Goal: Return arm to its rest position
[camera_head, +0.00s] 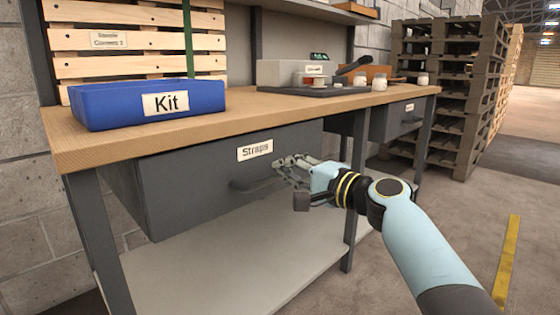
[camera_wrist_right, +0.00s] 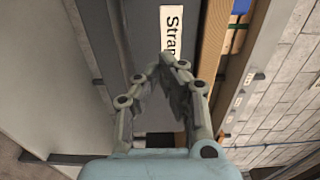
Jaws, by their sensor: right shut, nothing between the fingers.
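My right arm (camera_head: 425,245) comes in from the lower right in the head view. Its right gripper (camera_head: 280,163) is in front of the grey drawer labelled "Straps" (camera_head: 190,185), beside the drawer's dark handle (camera_head: 250,184). In the right wrist view the gripper's fingertips (camera_wrist_right: 176,62) meet with nothing between them, below the "Straps" label (camera_wrist_right: 173,32). Whether the fingers touch the drawer front is not clear. My left gripper is not in view.
A wooden-topped workbench (camera_head: 240,113) holds a blue "Kit" bin (camera_head: 120,108) and a dark tray (camera_head: 285,89). A lower shelf (camera_head: 230,265) lies beneath the drawer. Stacked pallets (camera_head: 450,80) stand behind at right. The floor (camera_head: 460,205) right of the bench is open.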

